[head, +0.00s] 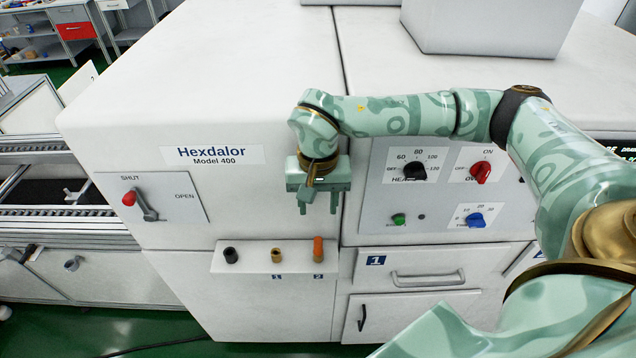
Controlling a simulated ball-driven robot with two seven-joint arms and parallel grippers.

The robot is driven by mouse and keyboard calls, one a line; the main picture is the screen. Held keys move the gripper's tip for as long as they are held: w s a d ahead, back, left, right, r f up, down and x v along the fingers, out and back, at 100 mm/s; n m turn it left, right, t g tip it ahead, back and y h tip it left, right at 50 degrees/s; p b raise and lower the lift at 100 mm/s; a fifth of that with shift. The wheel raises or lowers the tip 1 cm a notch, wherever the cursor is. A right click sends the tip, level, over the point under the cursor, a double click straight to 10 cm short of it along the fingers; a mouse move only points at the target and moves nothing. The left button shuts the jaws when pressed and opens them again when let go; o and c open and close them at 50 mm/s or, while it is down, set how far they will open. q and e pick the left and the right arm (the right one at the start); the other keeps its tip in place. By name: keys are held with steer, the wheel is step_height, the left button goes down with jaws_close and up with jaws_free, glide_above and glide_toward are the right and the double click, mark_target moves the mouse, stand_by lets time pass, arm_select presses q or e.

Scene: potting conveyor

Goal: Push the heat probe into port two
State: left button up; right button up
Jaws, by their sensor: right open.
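A small ledge (250,263) juts from the front of the white Hexdalor machine. On it stand a short dark cylinder (230,255) at the left, a brass-coloured piece (276,255) in the middle and a taller orange piece (318,248) at the right. The orange piece stands upright above the blue label 2 (319,276). It looks like the heat probe in port two, but how deep it sits cannot be told. My right gripper (318,206) is open and empty, fingers down, above the orange piece and apart from it. My left gripper is out of view.
A panel of knobs (450,190) lies right of my right gripper, with drawers (425,277) below it. A red-tipped lever (140,204) marked SHUT and OPEN is at the left. A conveyor (60,195) runs at the far left. Grey boxes (490,25) stand on top.

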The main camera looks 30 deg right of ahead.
step_height(320, 180, up, 6)
stand_by(0.6)
